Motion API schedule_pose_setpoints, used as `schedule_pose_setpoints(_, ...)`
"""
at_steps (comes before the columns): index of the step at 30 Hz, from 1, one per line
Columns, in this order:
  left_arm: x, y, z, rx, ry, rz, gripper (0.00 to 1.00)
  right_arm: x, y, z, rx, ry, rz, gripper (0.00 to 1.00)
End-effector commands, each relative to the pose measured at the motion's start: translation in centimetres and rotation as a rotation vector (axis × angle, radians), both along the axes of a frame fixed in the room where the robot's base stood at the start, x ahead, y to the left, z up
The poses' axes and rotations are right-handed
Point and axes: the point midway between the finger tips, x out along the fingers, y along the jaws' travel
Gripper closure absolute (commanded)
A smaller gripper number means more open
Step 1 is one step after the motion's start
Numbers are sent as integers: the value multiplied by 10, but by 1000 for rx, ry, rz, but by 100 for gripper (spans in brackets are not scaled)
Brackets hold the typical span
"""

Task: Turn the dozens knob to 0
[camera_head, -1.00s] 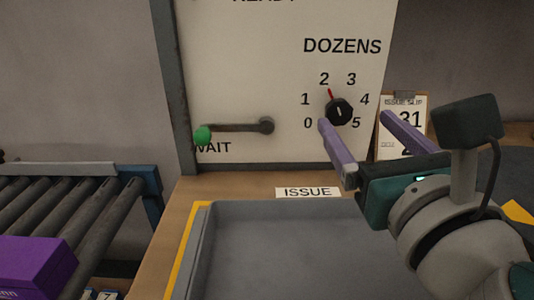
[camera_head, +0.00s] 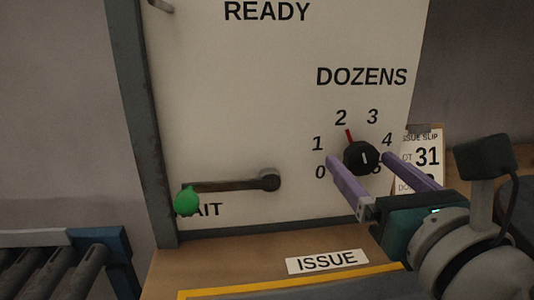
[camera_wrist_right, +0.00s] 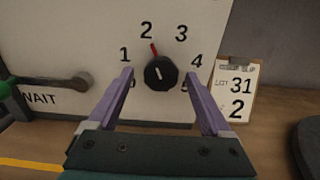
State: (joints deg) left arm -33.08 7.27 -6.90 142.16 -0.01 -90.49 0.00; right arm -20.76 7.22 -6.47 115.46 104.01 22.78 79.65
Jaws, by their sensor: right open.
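The dozens knob (camera_head: 361,158) is a black round dial with a red pointer on a white panel (camera_head: 250,110), under the word DOZENS. Its pointer is at 2, on a scale from 0 to 5. It also shows in the right wrist view (camera_wrist_right: 160,72). My right gripper (camera_head: 358,158) is open, its two purple fingers reaching toward the panel on either side of the knob. In the right wrist view the knob lies between the fingertips, and I see no contact. The fingers partly cover the 0 and the 5. My left gripper is not in view.
A lever with a green ball end (camera_head: 187,200) sits left of the knob, near WAIT. An issue slip on a clipboard (camera_wrist_right: 237,92) stands right of the panel, reading lot 31 and 2. An ISSUE label (camera_head: 327,261) lies on the table below. A roller conveyor (camera_head: 70,268) is at lower left.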

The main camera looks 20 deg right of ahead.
Motion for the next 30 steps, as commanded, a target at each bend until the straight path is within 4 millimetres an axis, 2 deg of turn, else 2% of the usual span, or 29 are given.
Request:
schedule_pose_setpoints(7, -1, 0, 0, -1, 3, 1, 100, 0, 0, 0, 0, 0, 0, 19)
schedule_pose_setpoints(27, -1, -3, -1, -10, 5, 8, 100, 0, 0, 0, 0, 0, 0, 94)
schedule_pose_setpoints(30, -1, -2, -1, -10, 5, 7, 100, 0, 0, 0, 0, 0, 0, 100)
